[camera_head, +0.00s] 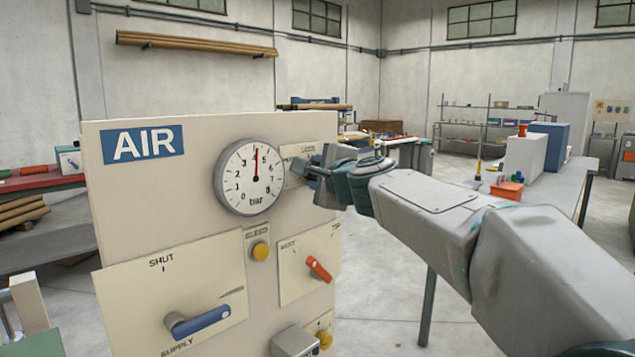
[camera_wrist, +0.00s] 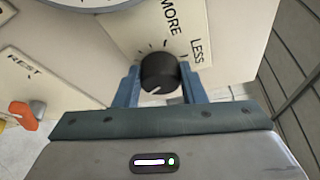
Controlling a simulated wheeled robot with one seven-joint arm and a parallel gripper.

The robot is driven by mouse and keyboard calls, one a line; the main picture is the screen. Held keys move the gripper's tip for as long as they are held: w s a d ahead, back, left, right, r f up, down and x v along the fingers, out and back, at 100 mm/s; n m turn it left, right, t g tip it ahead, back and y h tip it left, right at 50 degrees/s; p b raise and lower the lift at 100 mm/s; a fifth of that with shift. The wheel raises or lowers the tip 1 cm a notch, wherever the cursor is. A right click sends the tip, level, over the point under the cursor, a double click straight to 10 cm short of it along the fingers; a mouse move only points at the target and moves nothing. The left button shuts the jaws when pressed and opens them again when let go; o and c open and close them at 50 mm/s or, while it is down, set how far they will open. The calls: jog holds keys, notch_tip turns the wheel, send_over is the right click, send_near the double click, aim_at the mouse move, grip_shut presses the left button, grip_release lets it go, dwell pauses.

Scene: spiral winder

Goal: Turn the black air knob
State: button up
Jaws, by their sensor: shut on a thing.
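The black air knob (camera_wrist: 158,73) shows in the wrist view on a cream plate marked MORE and LESS, with a white pointer line on its face. My gripper (camera_wrist: 158,88) has its two blue fingers on either side of the knob and is shut on it. In the head view my gripper (camera_head: 314,175) reaches the right side of the AIR panel (camera_head: 105,200), and the knob is hidden behind it. The round bar gauge (camera_head: 248,177) beside it has its needle pointing nearly straight up, between 4 and 5.
Below on the panel are a blue supply lever (camera_head: 200,320), a yellow button (camera_head: 260,251) and a red lever (camera_head: 319,269), which also shows in the wrist view (camera_wrist: 24,115). A grey bench (camera_head: 545,188) with boxes stands at the right. The floor between is open.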

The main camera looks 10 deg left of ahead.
jog(key=shift+f, duration=0.1)
dwell(0.3)
jog(key=o, duration=1)
jog(key=v, duration=1.3)
jog(key=shift+s+d, duration=0.2)
jog(key=shift+s, duration=0.15)
jog(key=shift+p, duration=0.3)
